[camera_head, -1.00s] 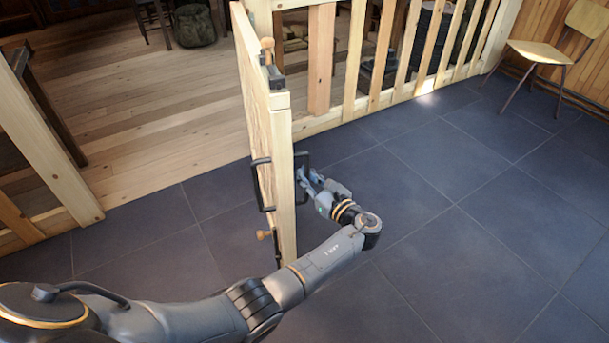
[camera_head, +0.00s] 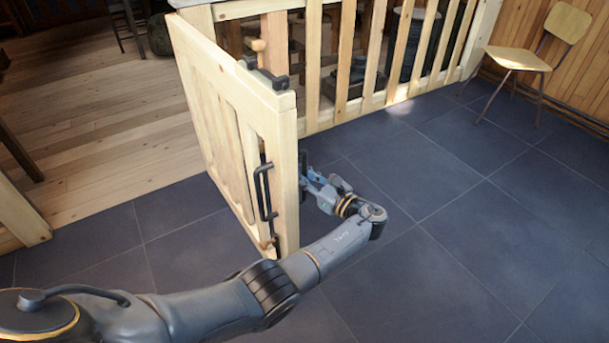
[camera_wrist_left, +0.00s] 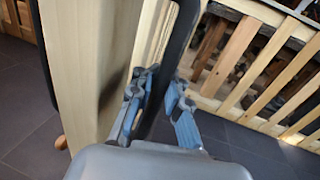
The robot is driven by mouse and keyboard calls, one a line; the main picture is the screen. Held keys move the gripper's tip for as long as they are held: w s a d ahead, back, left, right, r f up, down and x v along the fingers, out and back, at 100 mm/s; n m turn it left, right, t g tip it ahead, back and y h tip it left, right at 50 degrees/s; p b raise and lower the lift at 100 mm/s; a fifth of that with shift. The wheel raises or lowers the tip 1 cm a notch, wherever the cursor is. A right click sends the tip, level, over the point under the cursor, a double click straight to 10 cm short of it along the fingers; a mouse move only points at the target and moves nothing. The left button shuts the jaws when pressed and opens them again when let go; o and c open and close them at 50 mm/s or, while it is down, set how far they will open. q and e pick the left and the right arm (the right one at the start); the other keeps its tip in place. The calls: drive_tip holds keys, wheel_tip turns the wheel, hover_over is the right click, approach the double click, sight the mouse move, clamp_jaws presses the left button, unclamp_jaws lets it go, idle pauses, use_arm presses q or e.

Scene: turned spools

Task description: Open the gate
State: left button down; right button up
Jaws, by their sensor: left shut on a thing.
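The wooden gate (camera_head: 235,135) stands swung out over the dark tiles, its free end toward me. A black latch (camera_head: 262,75) sits on its top near the free end. A black pull handle (camera_head: 264,192) shows on its left face, and another handle (camera_wrist_left: 180,45) on the other face shows in the left wrist view. My left gripper (camera_head: 312,182) is at the gate's right face, with its blue-grey fingers (camera_wrist_left: 160,105) shut around that handle. The gate's edge partly hides the fingertips in the head view. My right gripper is not in view.
A slatted fence (camera_head: 390,60) runs along the back right of the gate. A fence post (camera_head: 22,215) stands at the left, with an open gap onto the wood floor (camera_head: 95,120). A chair (camera_head: 525,60) stands far right. The tiles (camera_head: 470,240) on the right are clear.

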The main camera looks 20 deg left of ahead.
use_arm(q)
drive_tip(key=shift+s+d+f, duration=0.1)
drive_tip(key=shift+d+f, duration=0.2)
drive_tip(key=c, duration=1.6)
unclamp_jaws()
drive_tip(key=shift+o, duration=1.3)
drive_tip(key=shift+d+r, duration=0.1)
drive_tip(key=shift+r, duration=0.1)
drive_tip(key=v, duration=0.7)
